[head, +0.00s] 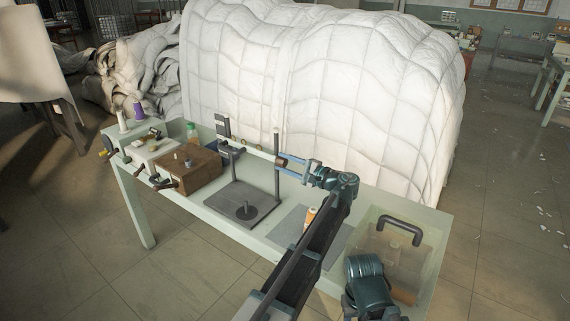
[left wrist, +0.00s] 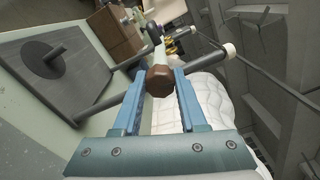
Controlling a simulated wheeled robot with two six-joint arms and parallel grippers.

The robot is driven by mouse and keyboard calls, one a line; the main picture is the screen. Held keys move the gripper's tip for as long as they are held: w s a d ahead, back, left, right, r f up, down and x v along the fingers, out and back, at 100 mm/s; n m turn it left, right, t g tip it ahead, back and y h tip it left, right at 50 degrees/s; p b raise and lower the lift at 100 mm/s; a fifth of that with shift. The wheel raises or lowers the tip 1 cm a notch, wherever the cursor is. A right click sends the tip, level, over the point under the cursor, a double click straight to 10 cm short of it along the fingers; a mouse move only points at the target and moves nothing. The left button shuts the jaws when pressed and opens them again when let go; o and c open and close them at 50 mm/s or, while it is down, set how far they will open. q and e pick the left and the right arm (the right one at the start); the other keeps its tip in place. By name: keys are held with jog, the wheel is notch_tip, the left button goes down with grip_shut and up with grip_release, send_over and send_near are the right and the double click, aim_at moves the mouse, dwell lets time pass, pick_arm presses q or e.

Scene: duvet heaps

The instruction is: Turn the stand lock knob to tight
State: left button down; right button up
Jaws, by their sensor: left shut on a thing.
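The stand has a dark flat base (head: 262,203) and an upright post (head: 277,180) on the bench. The base also shows at the left of the left wrist view (left wrist: 40,95). The lock knob (left wrist: 159,80) is brown and faceted, and sits between the blue fingers in the left wrist view. In the head view it is small and partly hidden near the post. My left gripper (head: 284,164) is shut on the knob, with one finger on each side (left wrist: 160,92). The knob's tightness cannot be read. My right gripper is not in view; only part of that arm shows at lower right.
The pale green bench (head: 145,215) also holds a brown wooden box (head: 190,172), thread spools (head: 138,110) and a clear box with a dark handle (head: 402,228). A large quilted white duvet heap (head: 320,85) rises behind it. Open floor lies in front.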

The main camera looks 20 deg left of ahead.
pick_arm(q)
jog(key=n, duration=0.5)
jog(key=shift+n, duration=0.3)
jog(key=n, duration=0.5)
jog(key=shift+n, duration=0.3)
jog(key=shift+c, duration=2.2)
grip_release()
jog(key=shift+d, duration=0.1)
jog(key=v, duration=0.7)
jog(key=shift+d, duration=0.15)
jog(key=shift+s, duration=0.15)
